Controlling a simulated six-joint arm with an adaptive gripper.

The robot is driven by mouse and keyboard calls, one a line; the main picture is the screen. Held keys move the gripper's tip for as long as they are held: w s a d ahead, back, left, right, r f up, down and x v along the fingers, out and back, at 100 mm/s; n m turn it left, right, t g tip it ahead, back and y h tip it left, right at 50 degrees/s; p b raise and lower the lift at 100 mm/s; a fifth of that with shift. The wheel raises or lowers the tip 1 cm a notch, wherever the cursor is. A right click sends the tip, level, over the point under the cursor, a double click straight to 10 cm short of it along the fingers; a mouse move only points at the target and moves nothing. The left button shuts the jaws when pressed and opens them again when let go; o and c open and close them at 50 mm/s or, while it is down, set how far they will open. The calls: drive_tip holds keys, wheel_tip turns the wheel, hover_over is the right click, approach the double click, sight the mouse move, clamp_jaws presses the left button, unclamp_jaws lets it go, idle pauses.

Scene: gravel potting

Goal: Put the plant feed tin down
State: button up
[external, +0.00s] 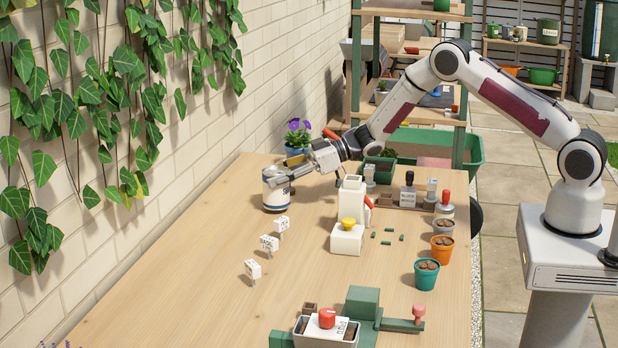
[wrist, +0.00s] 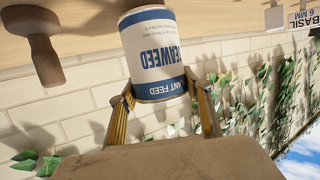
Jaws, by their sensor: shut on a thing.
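The plant feed tin (external: 276,190) is a white can with a blue band, at the far left of the wooden table near the brick wall. It stands upright, with its base at or very near the tabletop; I cannot tell whether it touches. My gripper (external: 283,177) reaches it from the right, fingers level, and is shut on it. In the wrist view the tin (wrist: 154,55) appears upside down, with "PLANT FEED" and "SEAWEED" lettering partly readable. The fingers (wrist: 162,98) press its two sides near one end.
Small white label signs (external: 269,243) stand on the table in front of the tin. A white dispenser with a yellow knob (external: 348,224) stands to the right. A purple flower in a blue pot (external: 297,138) is behind my gripper.

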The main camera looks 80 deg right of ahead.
drive_tip(key=shift+f, duration=0.6)
drive_tip(key=shift+f, duration=0.1)
drive_tip(key=o, duration=1.4)
drive_tip(key=shift+f, duration=0.1)
drive_tip(key=shift+s+d+r, duration=0.1)
drive_tip(key=shift+r, duration=0.1)
drive_tip(key=shift+s+r, duration=0.1)
drive_tip(key=shift+s, duration=0.05)
drive_tip(key=v, duration=1.1)
drive_tip(key=shift+s+d, duration=0.15)
drive_tip(key=shift+s, duration=0.05)
drive_tip(key=shift+r, duration=0.15)
